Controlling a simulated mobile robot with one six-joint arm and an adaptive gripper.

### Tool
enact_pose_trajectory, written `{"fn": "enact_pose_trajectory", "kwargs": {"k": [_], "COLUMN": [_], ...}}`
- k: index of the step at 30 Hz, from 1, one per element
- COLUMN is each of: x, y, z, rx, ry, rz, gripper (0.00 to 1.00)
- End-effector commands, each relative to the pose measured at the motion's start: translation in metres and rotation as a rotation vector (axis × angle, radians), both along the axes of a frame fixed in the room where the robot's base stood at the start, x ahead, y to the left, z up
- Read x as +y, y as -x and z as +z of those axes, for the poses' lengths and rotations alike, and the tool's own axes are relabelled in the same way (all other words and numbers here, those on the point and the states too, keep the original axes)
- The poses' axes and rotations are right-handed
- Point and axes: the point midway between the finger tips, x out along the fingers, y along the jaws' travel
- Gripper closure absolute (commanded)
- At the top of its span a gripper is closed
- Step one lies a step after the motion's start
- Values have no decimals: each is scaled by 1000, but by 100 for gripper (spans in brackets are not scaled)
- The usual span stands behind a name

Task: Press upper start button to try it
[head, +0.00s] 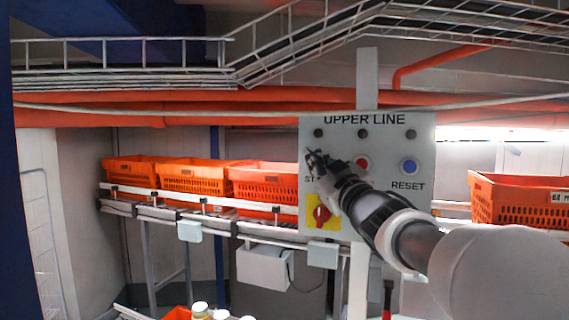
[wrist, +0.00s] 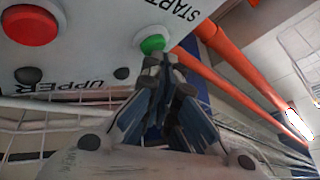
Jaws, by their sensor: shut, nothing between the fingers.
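The control panel (head: 388,225) is a light grey box marked UPPER LINE. Its green start button (wrist: 152,44) shows in the wrist view beside the word START, right at the tips of my gripper (wrist: 158,62). In the head view my gripper (head: 315,158) covers that button and part of its label. The fingers are shut and empty, pointing at the button; I cannot tell whether they touch it. A red button (head: 362,163), also in the wrist view (wrist: 31,25), and a blue RESET button (head: 408,166) sit to the right in the head view.
A red rotary switch (head: 321,213) on a yellow plate sits below the start button. Orange totes (head: 193,179) stand on a conveyor left of the panel, and another tote (head: 520,202) stands to the right. A wire cable tray (head: 130,52) and orange pipes (head: 230,98) run above and behind.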

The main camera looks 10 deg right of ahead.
Motion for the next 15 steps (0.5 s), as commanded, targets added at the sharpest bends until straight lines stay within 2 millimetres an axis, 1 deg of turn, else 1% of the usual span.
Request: {"fn": "enact_pose_trajectory", "kwargs": {"k": [15], "x": [-4], "y": [-6], "z": [0], "rx": [1], "ry": [0], "rz": [0], "gripper": [100]}}
